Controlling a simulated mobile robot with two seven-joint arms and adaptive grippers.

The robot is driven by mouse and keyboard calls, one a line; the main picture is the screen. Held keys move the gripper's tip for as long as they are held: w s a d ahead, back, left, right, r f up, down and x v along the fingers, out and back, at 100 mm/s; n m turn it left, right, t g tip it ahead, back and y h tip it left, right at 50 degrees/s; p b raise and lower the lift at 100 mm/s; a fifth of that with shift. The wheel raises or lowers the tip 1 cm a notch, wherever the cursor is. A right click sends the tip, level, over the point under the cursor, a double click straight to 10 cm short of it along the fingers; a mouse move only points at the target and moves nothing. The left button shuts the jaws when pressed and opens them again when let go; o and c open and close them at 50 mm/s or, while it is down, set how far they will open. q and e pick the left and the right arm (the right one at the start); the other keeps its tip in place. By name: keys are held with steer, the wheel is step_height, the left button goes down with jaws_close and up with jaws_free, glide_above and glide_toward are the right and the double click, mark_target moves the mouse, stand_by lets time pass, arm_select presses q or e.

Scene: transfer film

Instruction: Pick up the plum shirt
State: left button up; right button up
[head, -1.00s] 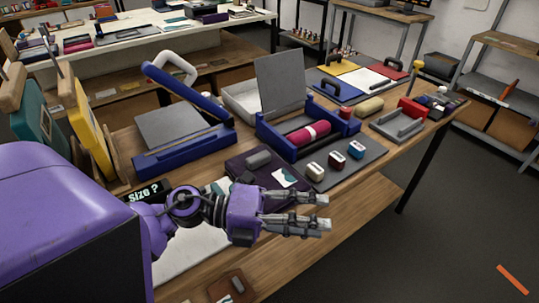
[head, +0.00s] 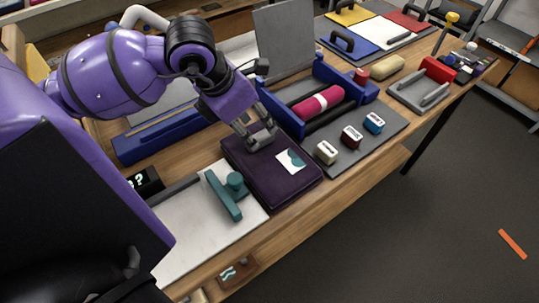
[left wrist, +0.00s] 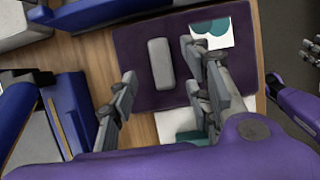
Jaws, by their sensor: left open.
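The plum shirt (head: 262,178) lies folded flat on the wooden table, a dark purple rectangle with a white and teal print (head: 291,161) on it. In the left wrist view the shirt (left wrist: 135,42) fills the upper middle, with a grey rounded block (left wrist: 160,63) lying on it. My left gripper (head: 257,138) is over the far part of the shirt, pointing down, open and empty. In the left wrist view its fingers (left wrist: 165,90) are spread to either side below the block; contact cannot be told. Grey fingers, apparently of my right gripper (left wrist: 311,50), show at the right edge.
A white board (head: 215,238) with a teal handled tool (head: 225,193) lies in front of the shirt. A blue press with a magenta roll (head: 318,102) stands behind. A grey mat (head: 345,158) with several small stamps is at right, near the table edge.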

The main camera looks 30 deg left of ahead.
mark_target(260, 136)
arm_select(q)
steer(key=x, duration=0.4)
steer(key=shift+d+f, duration=0.1)
steer(key=shift+f, duration=0.2)
jaws_close()
